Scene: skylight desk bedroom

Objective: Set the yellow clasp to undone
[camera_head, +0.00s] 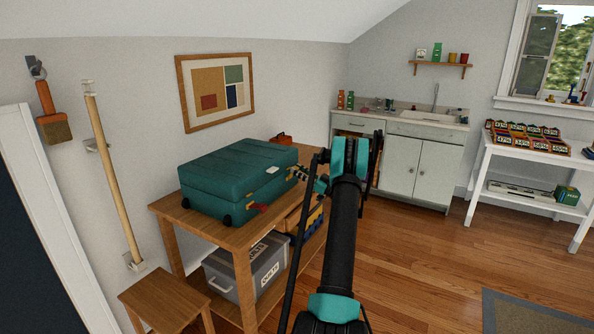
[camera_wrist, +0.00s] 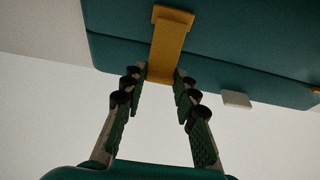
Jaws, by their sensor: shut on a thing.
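A teal suitcase (camera_head: 228,165) lies closed on a wooden table (camera_head: 235,237). It also fills the top of the wrist view (camera_wrist: 225,55). The yellow clasp (camera_wrist: 170,42) is a flat strap with a wider end, running across the suitcase's seam. My gripper (camera_wrist: 160,77) is shut on the clasp's near end, with one finger on each side of it.
A pale tab (camera_wrist: 236,99) sticks out beside the clasp. A lidded plastic box (camera_head: 245,268) stands on the shelf under the table. A wooden stool (camera_head: 165,293) is in front at left. Wooden floor (camera_head: 430,265) is open to the right.

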